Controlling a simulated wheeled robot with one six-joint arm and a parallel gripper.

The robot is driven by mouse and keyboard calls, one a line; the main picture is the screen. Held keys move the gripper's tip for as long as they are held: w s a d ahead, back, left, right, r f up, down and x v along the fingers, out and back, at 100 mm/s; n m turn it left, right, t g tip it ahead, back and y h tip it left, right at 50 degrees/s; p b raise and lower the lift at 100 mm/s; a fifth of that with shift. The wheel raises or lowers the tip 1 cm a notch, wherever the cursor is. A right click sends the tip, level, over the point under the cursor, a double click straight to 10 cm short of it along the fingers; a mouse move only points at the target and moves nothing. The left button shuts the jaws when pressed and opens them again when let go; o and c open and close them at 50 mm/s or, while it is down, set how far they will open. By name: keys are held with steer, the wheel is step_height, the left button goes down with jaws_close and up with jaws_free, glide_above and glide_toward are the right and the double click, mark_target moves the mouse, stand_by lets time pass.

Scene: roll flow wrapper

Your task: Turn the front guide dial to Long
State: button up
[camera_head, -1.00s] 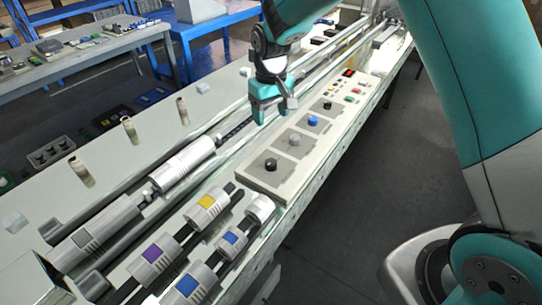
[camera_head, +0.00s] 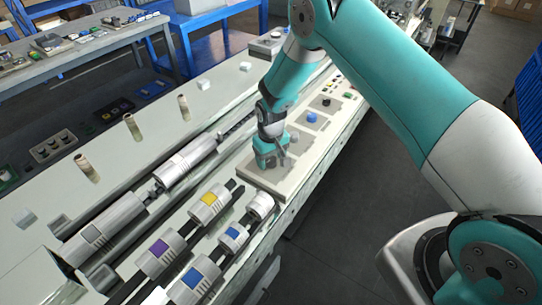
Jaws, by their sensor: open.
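A beige control panel (camera_head: 290,177) with a row of dials lies along the machine's right edge. Its dial labels are too small to read, so I cannot tell which is the front guide dial. My gripper (camera_head: 273,162) is open and points down over the nearest dial position. It hides the black knob there, and I cannot tell whether the fingers touch it. A grey knob (camera_head: 294,137), a blue knob (camera_head: 311,118) and a black knob (camera_head: 326,102) show farther along the panel.
Rollers with yellow (camera_head: 209,199), purple (camera_head: 159,247) and blue bands lie left of and nearer than the panel. A long grey roller (camera_head: 185,164) runs behind them. Small buttons (camera_head: 347,95) sit at the panel's far end. Open floor lies to the right.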

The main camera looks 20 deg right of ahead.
steer(key=shift+f, duration=0.1)
steer(key=c, duration=0.9)
steer(key=shift+m+b, duration=0.3)
steer(key=shift+f+m+b, duration=0.1)
steer(key=shift+m+b, duration=0.6)
steer(key=shift+m, duration=0.3)
steer(key=m+b, duration=0.1)
steer(key=m, duration=0.1)
steer(key=shift+m, duration=0.3)
steer(key=m+b, duration=0.2)
steer(key=m, duration=0.4)
steer(key=shift+b, duration=0.35)
steer(key=shift+m, duration=0.4)
